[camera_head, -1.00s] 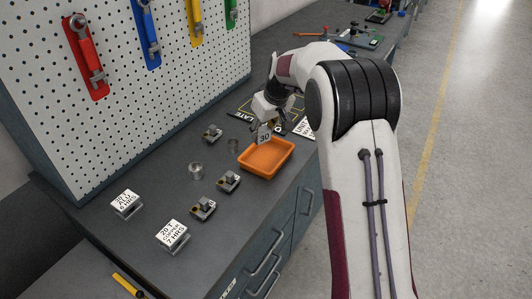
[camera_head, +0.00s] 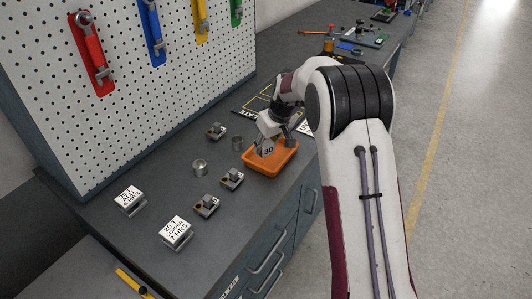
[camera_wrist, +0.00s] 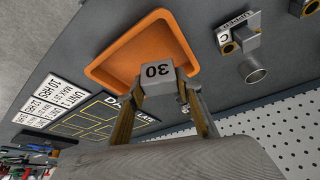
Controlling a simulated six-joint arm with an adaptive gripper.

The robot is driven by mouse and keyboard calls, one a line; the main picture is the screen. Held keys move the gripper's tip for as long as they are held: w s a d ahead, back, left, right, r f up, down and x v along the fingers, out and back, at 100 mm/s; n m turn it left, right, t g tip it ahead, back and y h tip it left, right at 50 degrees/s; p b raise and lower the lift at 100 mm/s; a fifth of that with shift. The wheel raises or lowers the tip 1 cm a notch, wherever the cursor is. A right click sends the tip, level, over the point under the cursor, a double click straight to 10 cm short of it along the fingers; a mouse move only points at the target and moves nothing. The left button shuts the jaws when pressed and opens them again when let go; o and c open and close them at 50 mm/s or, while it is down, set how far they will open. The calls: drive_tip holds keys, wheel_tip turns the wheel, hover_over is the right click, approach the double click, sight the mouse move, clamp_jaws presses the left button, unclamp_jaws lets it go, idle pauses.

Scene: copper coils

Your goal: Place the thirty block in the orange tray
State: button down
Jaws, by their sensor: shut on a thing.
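The thirty block (camera_head: 267,149) is a grey block marked "30". My gripper (camera_wrist: 160,92) is shut on it; in the wrist view the block (camera_wrist: 157,77) sits between the two fingers with its "30" face showing. The orange tray (camera_head: 263,169) is a shallow rectangular tray on the dark bench. In the head view the block is over or within the tray's outline; whether it touches the tray floor I cannot tell. In the wrist view the orange tray (camera_wrist: 118,45) lies right behind the block. The gripper (camera_head: 268,142) is partly hidden by my arm in the head view.
Several small fixtures, one of them (camera_head: 232,179), stand left of the tray, with metal cylinders (camera_head: 200,166) near them. Labelled stands (camera_head: 176,232) are at the front left. A pegboard (camera_head: 150,90) with hanging tools rises behind the bench. A yellow-lined plate (camera_head: 257,107) lies beyond the tray.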

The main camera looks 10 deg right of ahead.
sight(266, 153)
drive_tip(key=shift+f, duration=1.8)
drive_tip(key=shift+f, duration=0.1)
drive_tip(key=c, duration=1.7)
unclamp_jaws()
drive_tip(key=shift+f, duration=0.1)
drive_tip(key=v, duration=1.2)
